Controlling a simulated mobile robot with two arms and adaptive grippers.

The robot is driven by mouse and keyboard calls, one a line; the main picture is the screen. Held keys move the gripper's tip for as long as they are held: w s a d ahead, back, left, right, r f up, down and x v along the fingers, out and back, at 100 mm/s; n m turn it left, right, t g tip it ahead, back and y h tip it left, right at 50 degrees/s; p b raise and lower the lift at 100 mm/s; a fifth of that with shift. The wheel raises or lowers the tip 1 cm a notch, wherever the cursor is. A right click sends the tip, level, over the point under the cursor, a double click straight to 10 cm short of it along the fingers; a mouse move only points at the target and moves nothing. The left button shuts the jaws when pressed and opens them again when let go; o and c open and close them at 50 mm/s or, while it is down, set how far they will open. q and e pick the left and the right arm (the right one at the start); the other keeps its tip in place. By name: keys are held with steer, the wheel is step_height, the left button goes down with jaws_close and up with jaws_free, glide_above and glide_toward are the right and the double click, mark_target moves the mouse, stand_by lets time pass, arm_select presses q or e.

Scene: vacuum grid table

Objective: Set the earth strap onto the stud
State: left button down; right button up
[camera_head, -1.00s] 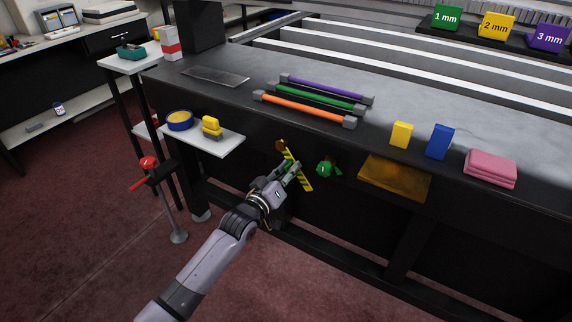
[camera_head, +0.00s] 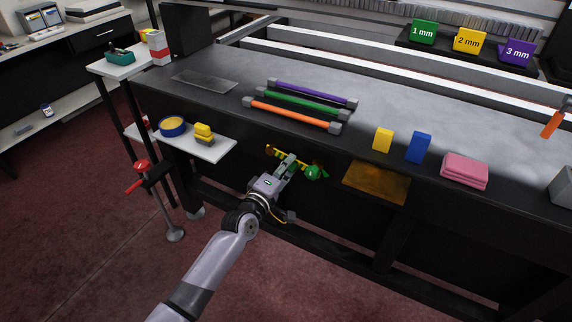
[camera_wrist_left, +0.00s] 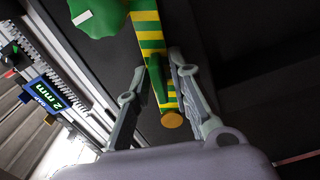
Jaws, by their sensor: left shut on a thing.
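The earth strap, a yellow-and-green striped strip (camera_head: 274,152), lies nearly level along the bench's dark front face. My left gripper (camera_head: 287,163) is shut on it. In the left wrist view the strap (camera_wrist_left: 149,38) runs up between the fingers of my left gripper (camera_wrist_left: 158,82), with a green strip beside the stripes. A round copper-coloured end (camera_wrist_left: 172,119) shows near the palm. A green knob-like piece (camera_head: 312,172) sits at the strap's right end; it also shows in the left wrist view (camera_wrist_left: 98,16). The stud cannot be made out clearly. My right gripper is out of view.
A brown-gold plate (camera_head: 376,183) sticks out right of the green piece. A white shelf (camera_head: 212,152) with a blue-and-yellow round tin and yellow block is left. Coloured rods, blocks and pink cloths (camera_head: 464,170) lie on the bench (camera_head: 420,115). A red-handled stand (camera_head: 174,234) is on the floor.

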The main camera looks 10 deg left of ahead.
arm_select(q)
steer(key=shift+r+n+p, duration=0.3)
steer(key=shift+r+n, duration=0.15)
steer(key=shift+n, duration=0.35)
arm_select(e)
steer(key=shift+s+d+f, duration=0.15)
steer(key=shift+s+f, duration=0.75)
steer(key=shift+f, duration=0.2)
arm_select(q)
steer(key=c, duration=1.7)
jaws_free()
steer(key=shift+s, duration=0.1)
steer(key=v, duration=1.1)
steer(key=shift+s+a, duration=0.15)
steer(key=shift+s, duration=0.25)
